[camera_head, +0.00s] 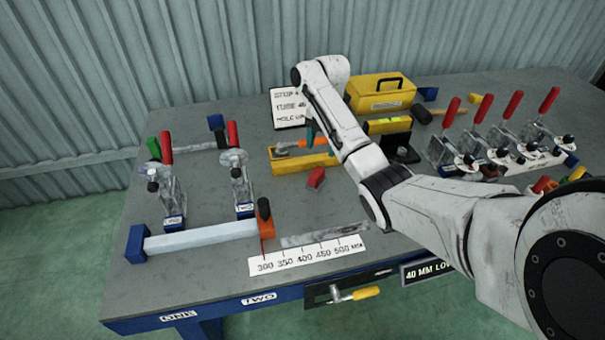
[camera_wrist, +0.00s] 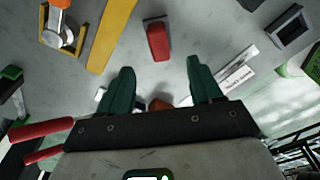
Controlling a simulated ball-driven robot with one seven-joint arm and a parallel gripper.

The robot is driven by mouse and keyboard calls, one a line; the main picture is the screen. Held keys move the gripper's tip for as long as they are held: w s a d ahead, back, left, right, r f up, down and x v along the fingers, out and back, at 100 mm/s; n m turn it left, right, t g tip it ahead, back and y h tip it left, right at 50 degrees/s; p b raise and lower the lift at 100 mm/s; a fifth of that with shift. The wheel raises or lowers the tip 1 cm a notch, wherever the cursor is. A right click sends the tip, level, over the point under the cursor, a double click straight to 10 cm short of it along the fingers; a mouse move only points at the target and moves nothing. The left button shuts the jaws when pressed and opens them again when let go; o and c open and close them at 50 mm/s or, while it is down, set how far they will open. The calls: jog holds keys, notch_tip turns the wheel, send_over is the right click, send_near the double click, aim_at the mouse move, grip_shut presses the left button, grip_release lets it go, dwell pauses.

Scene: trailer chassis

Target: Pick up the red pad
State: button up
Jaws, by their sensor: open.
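The red pad (camera_head: 316,178) is a small red block lying on the grey worktable, just in front of the yellow tray. It also shows in the wrist view (camera_wrist: 158,41), above the gap between my fingertips. My gripper (camera_wrist: 156,80) has two dark green fingers, spread apart with nothing between them. In the head view my gripper (camera_head: 311,132) is mostly hidden by my arm, and a green finger shows behind the pad, above the table. The gripper is not touching the pad.
The yellow tray (camera_head: 291,165) with an orange-handled tool lies close behind the pad. A white length scale (camera_head: 308,255) lies in front. Toggle clamps with red handles (camera_head: 233,135) stand left, and several more stand right. A yellow toolbox (camera_head: 380,98) stands behind. Bare table (camera_head: 215,285) lies front left.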

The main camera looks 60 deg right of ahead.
jog(key=shift+w+f, duration=0.15)
jog(key=shift+f, duration=0.2)
jog(key=b, duration=0.2)
send_over(316, 173)
jog(key=d, duration=0.1)
notch_tip(316, 173, down, 5)
jog(key=shift+d+r, duration=0.15)
jog(key=shift+r, duration=0.05)
jog(key=shift+a+f+p, duration=0.1)
jog(key=shift+a+f, duration=0.1)
jog(key=shift+f, duration=0.7)
jog(key=shift+a+f+p, duration=0.15)
jog(key=shift+f, duration=0.75)
jog(key=shift+a+f+p, duration=0.1)
jog(key=shift+a+f, duration=0.1)
jog(key=shift+f, duration=0.7)
grip_shut()
jog(key=shift+r, duration=0.15)
